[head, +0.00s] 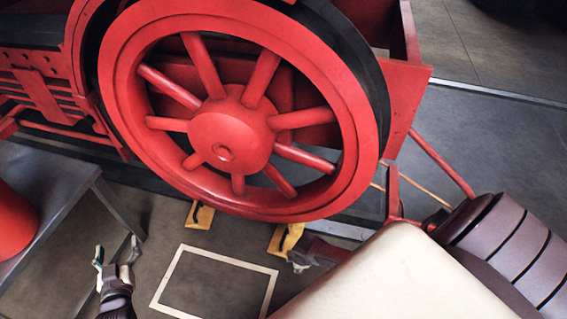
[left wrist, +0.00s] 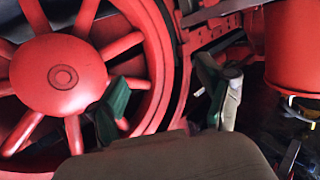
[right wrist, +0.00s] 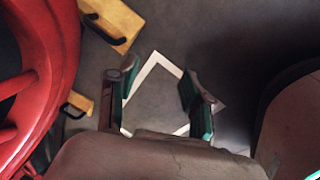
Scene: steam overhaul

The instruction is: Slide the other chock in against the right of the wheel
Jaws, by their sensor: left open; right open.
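The red spoked wheel (head: 224,140) stands upright in the head view. A yellow chock (head: 200,215) lies at its lower left. The other yellow chock (head: 276,240) lies lower right, partly covered by my right gripper (head: 298,264). The right wrist view shows this chock larger at the top (right wrist: 112,22) and the left chock below it (right wrist: 80,103), each with a dark handle. My right gripper is open and empty there, its fingers (right wrist: 158,90) over the white floor outline. My left gripper (head: 117,266) is open and empty, left of the outline; the left wrist view shows its fingers (left wrist: 170,100) before the wheel.
A white square outline (head: 214,280) marks the floor in front of the wheel. A grey bench (head: 55,190) with a red cylinder (head: 12,220) stands at the left. A red frame bar (head: 440,162) slopes down right of the wheel. The outlined floor is clear.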

